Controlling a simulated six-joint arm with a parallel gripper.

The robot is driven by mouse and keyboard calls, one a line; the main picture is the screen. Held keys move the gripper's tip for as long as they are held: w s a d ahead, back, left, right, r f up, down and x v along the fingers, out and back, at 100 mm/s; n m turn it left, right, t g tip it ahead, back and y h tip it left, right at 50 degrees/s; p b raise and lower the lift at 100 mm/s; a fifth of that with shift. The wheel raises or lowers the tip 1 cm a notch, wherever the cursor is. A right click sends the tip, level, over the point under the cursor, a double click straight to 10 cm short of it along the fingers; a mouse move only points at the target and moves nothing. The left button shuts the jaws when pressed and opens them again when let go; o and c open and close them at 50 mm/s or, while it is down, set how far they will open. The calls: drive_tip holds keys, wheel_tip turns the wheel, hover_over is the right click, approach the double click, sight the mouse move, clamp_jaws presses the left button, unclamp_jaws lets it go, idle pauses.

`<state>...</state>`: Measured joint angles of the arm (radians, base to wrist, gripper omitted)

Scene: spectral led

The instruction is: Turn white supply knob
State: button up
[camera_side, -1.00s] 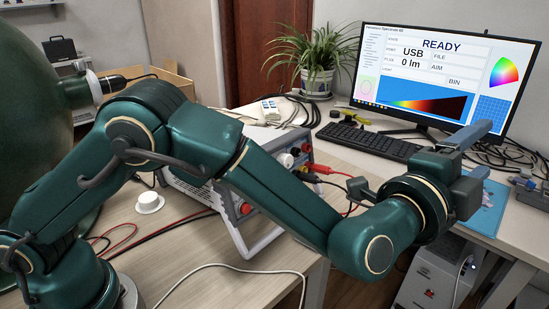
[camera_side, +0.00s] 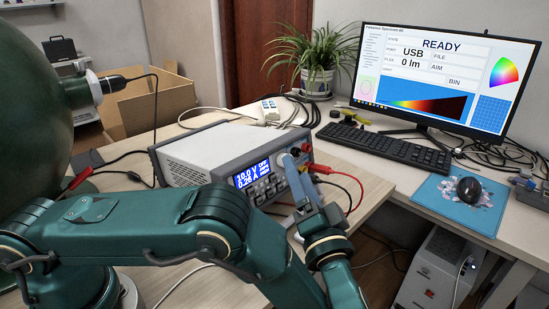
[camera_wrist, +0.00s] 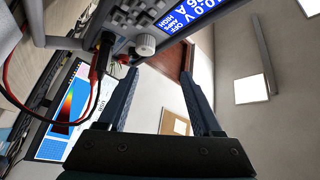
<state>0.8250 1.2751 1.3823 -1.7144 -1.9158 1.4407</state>
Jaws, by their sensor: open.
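The grey power supply (camera_side: 205,155) stands on the table with its lit blue display (camera_side: 252,175) facing forward. In the wrist view its white knob (camera_wrist: 146,44) sticks out of the front panel, near the display (camera_wrist: 190,15). My gripper (camera_side: 295,160) is in front of the right part of the panel and mostly hides the knob in the side view. In the wrist view my gripper (camera_wrist: 158,74) is open and empty, with the knob beyond the fingertips and apart from them.
Red and black leads (camera_side: 335,175) plug into the panel just right of my gripper. A keyboard (camera_side: 385,148), a monitor (camera_side: 430,75) and a mouse (camera_side: 470,189) on a blue pad stand to the right. An open cardboard box (camera_side: 150,100) is behind the supply.

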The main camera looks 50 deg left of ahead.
drive_tip(key=shift+w+a+f, duration=0.3)
drive_tip(key=shift+w+a, duration=0.15)
drive_tip(key=shift+a, duration=0.25)
drive_tip(key=shift+w+a+f, duration=0.3)
drive_tip(key=shift+w+a, duration=0.1)
drive_tip(key=shift+a, duration=0.35)
drive_tip(key=shift+w+a+f, duration=0.3)
drive_tip(key=shift+w+a, duration=0.15)
drive_tip(key=shift+a, duration=0.25)
clamp_jaws()
